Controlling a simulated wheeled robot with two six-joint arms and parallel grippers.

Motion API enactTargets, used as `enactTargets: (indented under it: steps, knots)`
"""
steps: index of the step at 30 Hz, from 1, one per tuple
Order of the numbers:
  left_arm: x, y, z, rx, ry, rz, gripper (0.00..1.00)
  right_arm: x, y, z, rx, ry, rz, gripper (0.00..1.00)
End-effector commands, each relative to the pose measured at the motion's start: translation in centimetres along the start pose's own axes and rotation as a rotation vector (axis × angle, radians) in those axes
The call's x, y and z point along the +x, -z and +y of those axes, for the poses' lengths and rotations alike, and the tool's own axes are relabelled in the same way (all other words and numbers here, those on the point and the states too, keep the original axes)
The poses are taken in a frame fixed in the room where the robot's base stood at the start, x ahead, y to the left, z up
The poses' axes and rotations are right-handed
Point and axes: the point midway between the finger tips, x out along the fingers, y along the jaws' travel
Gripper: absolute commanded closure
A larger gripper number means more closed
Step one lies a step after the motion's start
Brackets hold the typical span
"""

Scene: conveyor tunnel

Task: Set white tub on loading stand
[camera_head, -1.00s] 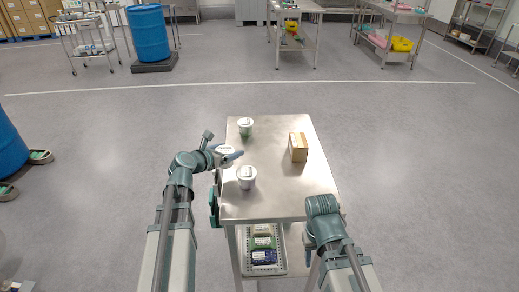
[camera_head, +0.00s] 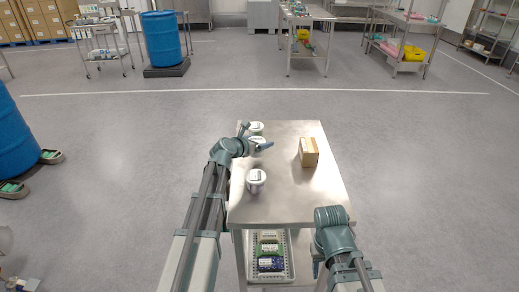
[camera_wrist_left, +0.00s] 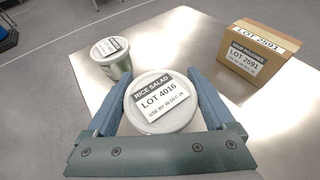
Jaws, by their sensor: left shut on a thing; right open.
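My left gripper (camera_head: 264,146) is shut on a white tub (camera_wrist_left: 162,103) labelled RICE SALAD, LOT 4016. In the head view the arm partly hides this tub. The tub is over the far left part of the steel table (camera_head: 290,205); I cannot tell whether it touches the top. A second tub (camera_head: 256,128), greenish with a white lid, stands just beyond it and shows at upper left in the wrist view (camera_wrist_left: 112,58). A third, white tub (camera_head: 256,178) stands nearer on the table's left side. My right arm is folded at the table's near right corner; its gripper is hidden.
A cardboard box (camera_head: 309,153) labelled SOUP POUCHES stands on the table's right side. A grey basket (camera_head: 269,262) with packs sits on the shelf below. The table's middle and near right are clear. A blue drum (camera_head: 163,38) and other tables stand far back.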

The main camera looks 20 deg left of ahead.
Motion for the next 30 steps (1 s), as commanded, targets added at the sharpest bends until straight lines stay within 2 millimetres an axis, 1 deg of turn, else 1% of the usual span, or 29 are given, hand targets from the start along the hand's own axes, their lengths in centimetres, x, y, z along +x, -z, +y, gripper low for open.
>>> enactTargets:
  steps: [1,5,14,18,19,20,21,27,30]
  knots:
    - [0.5,1.1,0.0,0.0,0.0,0.0,1.0,1.2,0.1,-0.1,0.0,0.0,0.0,0.5]
    - [1.0,2.5,0.0,0.0,0.0,0.0,1.0,2.6,0.2,-0.2,0.0,0.0,0.0,0.5]
    - [0.9,2.4,0.0,0.0,0.0,0.0,1.0,2.5,0.1,-0.2,0.0,0.0,0.0,0.5]
    - [1.1,2.8,0.0,0.0,0.0,0.0,1.0,3.0,0.2,-0.3,0.0,0.0,0.0,0.5]
    - [1.1,2.7,0.0,0.0,0.0,0.0,0.09,2.9,0.2,-0.3,0.0,0.0,0.0,0.5]
    - [1.1,2.6,0.0,0.0,0.0,0.0,0.03,2.8,0.2,-0.3,0.0,0.0,0.0,0.5]
    - [1.1,2.6,0.0,0.0,0.0,0.0,0.0,2.8,0.2,-0.3,0.0,0.0,0.0,0.5]
    - [1.1,2.6,0.0,0.0,0.0,0.0,0.0,2.8,0.2,-0.3,0.0,0.0,0.0,0.5]
    - [0.9,2.2,0.0,0.0,0.0,0.0,0.0,2.3,0.1,-0.2,0.0,0.0,0.0,0.5]
